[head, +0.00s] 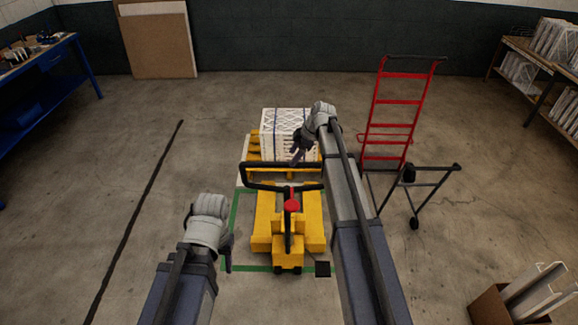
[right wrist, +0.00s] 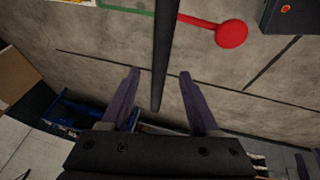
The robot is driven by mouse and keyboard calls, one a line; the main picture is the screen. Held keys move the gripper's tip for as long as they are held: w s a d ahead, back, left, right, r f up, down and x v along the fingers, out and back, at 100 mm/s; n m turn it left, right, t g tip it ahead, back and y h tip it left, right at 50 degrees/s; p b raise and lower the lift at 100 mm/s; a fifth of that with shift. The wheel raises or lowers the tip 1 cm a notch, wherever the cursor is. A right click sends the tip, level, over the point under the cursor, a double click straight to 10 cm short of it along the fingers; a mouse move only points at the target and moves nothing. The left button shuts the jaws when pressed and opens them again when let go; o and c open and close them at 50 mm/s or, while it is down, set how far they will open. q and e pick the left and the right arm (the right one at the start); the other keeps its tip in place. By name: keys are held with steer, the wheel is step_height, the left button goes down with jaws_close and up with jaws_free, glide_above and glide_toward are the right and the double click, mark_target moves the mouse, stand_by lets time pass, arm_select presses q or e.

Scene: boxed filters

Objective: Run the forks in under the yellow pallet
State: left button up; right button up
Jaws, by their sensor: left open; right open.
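The yellow pallet (head: 253,153) stands on the floor beyond the jack and carries a strapped stack of white boxed filters (head: 282,122). The yellow pallet jack (head: 288,245) is on the near side, with yellow forks (head: 264,214) pointing toward the pallet. Its black handle (head: 243,176) hides the fork tips, so I cannot tell the gap. A red knob (head: 291,206) is on the jack; it also shows in the right wrist view (right wrist: 231,34). My right gripper (head: 297,156) is open at the handle; a black bar (right wrist: 164,55) lies between its fingers (right wrist: 158,76). My left gripper (head: 228,254) is open and empty, left of the jack.
Green tape (head: 234,222) outlines the floor around the jack. A red hand truck (head: 400,110) and a black wheeled frame (head: 430,181) stand right of the pallet. A blue bench (head: 62,62) is far left, shelves (head: 535,52) far right. Floor left of the jack is clear.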

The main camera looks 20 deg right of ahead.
mark_target(288, 163)
steer(key=b+x, duration=0.3)
steer(key=x, duration=0.1)
steer(key=shift+w+f, duration=0.1)
steer(key=shift+f, duration=0.3)
steer(key=shift+a, duration=0.1)
steer(key=shift+r, duration=0.1)
jaws_close()
stand_by(0.9)
